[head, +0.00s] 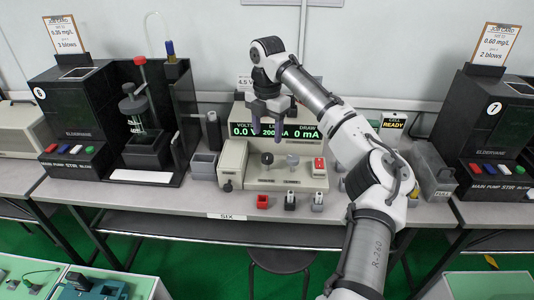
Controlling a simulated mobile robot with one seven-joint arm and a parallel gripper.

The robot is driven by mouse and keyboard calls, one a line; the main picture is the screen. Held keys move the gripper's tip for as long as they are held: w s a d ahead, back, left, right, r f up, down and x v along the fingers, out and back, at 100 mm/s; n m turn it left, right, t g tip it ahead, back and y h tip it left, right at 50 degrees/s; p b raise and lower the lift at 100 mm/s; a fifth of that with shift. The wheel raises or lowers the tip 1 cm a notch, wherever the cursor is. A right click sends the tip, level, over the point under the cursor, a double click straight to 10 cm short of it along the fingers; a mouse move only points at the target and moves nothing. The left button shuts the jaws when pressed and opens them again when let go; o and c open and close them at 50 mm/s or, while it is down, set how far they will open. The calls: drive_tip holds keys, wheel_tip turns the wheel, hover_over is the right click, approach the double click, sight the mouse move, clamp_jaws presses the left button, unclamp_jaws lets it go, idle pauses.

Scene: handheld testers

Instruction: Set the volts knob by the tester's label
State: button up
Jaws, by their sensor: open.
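The beige tester (272,182) stands on the middle bench. Its display (242,130) reads 0.0 V under VOLTS, with a limit of about 200 mA partly covered and a draw of 0 mA. Two knobs sit on its front panel: a dark left knob (267,158) and a grey right knob (292,160). Their markings are too small to read, so I cannot tell which is volts. A white label (245,82) reading 4.5 V stands behind the tester, partly hidden by my arm. My gripper (268,131) is open and empty, pointing down in front of the display, above the knobs.
A red rocker switch (319,166) is on the tester's right. A red cup (262,202) and grey holders (290,202) stand along the bench front. A black machine (75,115) stands left, another (490,130) right. A grey bin (204,165) is left of the tester.

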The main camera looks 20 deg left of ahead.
sight(267, 157)
wheel_tip(267, 157, down, 8)
drive_tip(key=shift+f+p, duration=0.25)
drive_tip(key=shift+p, duration=0.05)
drive_tip(key=c, duration=1)
drive_tip(key=shift+r+p, duration=0.1)
drive_tip(key=shift+p, duration=0.25)
